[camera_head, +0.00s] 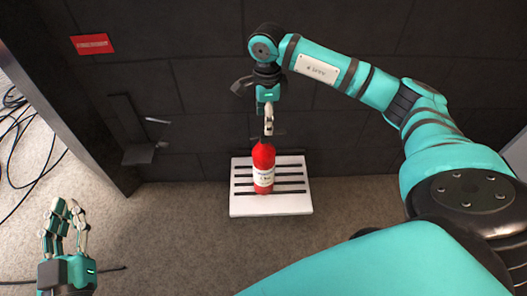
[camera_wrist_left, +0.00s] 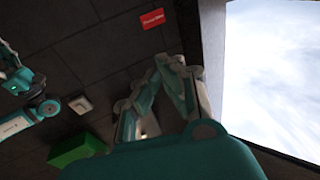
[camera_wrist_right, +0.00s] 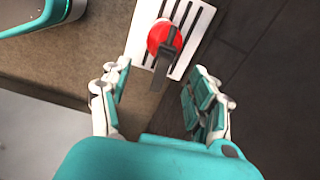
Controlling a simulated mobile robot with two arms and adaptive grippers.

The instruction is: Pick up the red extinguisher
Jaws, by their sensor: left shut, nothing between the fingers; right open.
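The red extinguisher (camera_head: 263,165) stands upright on a white slatted stand (camera_head: 240,207) by the dark wall, with a white label on its front. My right gripper (camera_head: 268,125) is just above its top in the head view. In the right wrist view the extinguisher's red top and dark handle (camera_wrist_right: 163,42) show ahead, between the lines of the spread fingers (camera_wrist_right: 160,92). The gripper is open and nothing is held; contact is not visible. My left gripper (camera_head: 66,215) is shut and empty at the lower left, far from the extinguisher.
A dark wall runs behind the stand, with a red sign (camera_head: 92,44) and a dark wall bracket (camera_head: 130,130). Black cables (camera_head: 22,135) lie on the floor at left. A green box (camera_wrist_left: 76,150) shows in the left wrist view. Carpet left of the stand is clear.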

